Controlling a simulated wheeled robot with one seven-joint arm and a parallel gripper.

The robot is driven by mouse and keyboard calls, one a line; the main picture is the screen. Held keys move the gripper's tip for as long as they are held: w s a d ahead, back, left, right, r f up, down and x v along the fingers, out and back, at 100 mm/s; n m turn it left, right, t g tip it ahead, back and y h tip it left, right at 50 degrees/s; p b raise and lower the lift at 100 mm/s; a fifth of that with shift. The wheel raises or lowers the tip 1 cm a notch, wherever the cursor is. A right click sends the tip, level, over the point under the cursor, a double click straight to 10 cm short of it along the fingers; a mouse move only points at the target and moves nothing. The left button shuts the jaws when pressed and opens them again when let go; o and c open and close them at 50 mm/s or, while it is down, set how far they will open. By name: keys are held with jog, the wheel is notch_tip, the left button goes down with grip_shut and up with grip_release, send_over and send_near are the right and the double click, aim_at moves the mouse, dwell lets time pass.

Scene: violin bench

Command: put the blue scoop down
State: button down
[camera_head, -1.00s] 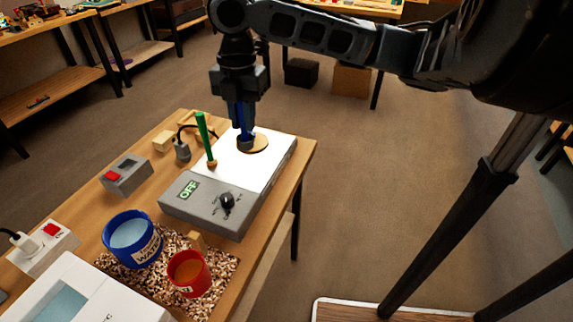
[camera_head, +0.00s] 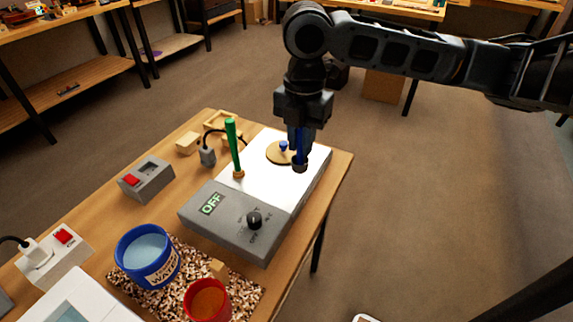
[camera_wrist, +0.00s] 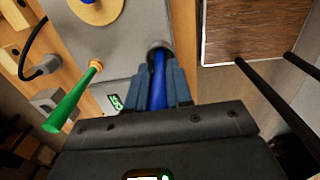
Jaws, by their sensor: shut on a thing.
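The blue scoop (camera_head: 301,147) has a blue handle and a dark grey cup. My gripper (camera_head: 299,144) is shut on the handle and points down, with the cup hanging below the fingers. I cannot tell whether the cup touches the plate. In the wrist view the scoop's handle (camera_wrist: 158,85) runs between the fingers, with the round cup beyond them.
A green stick (camera_head: 233,150) stands upright on the plate's left. A blue water tub (camera_head: 127,263) and a red cup (camera_head: 190,298) stand in front. A switch box (camera_head: 150,183) and small wooden pieces are on the left. The bench's right edge is close to the plate.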

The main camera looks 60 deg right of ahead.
jog(key=shift+w+a+f+p, duration=0.1)
jog(key=shift+w+a+f, duration=0.35)
jog(key=shift+f, duration=0.55)
jog(key=shift+w+a+f+p, duration=0.2)
jog(key=shift+a+f, duration=0.4)
jog(key=shift+f, duration=0.45)
jog(key=shift+w+a+f+p, duration=0.1)
jog(key=shift+w+a+f, duration=0.35)
jog(key=shift+f, duration=0.55)
jog(key=shift+s, duration=0.1)
jog(key=shift+f, duration=0.1)
jog(key=c, duration=1)
grip_release()
